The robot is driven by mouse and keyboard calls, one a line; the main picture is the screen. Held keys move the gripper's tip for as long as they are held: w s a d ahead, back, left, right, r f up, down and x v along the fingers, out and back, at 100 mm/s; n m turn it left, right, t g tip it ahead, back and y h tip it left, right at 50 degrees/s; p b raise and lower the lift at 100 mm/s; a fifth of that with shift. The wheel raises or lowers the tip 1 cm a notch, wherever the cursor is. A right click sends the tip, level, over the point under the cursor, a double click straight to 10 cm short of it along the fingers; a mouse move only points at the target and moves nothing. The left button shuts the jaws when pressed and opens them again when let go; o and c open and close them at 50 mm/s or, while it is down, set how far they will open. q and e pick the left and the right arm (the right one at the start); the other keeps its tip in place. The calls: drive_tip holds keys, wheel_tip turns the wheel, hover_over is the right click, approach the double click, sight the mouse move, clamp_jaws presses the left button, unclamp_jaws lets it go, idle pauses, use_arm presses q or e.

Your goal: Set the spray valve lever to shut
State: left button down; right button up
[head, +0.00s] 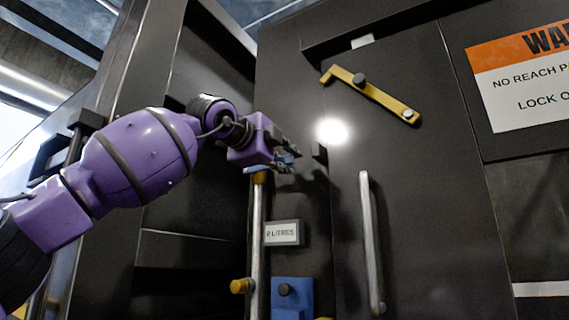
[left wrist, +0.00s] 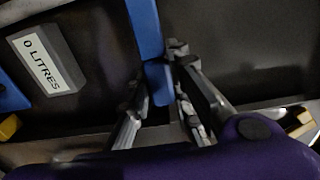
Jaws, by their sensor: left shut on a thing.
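The spray valve lever is a blue bar (left wrist: 147,30) that runs down between the fingers in the left wrist view. In the head view only small blue parts of it show at the gripper, at the top of an upright silver pipe (head: 257,225). My left gripper (head: 287,158) is shut on the lever; its fingers (left wrist: 160,100) stand on both sides of it in the left wrist view. The gripper hides most of the lever and the valve body in the head view, so its exact angle there is hard to tell. My right gripper is in neither view.
A small "0 LITRES" display (head: 283,233) sits right of the pipe, with a yellow knob (head: 241,286) and a blue block (head: 291,295) below. A yellow latch bar (head: 375,94), a long door handle (head: 371,245) and a warning sign (head: 520,90) are further right.

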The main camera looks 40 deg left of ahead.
use_arm(q)
drive_tip(key=c, duration=1.6)
unclamp_jaws()
drive_tip(key=shift+r, duration=0.1)
drive_tip(key=shift+o, duration=0.2)
drive_tip(key=v, duration=1.2)
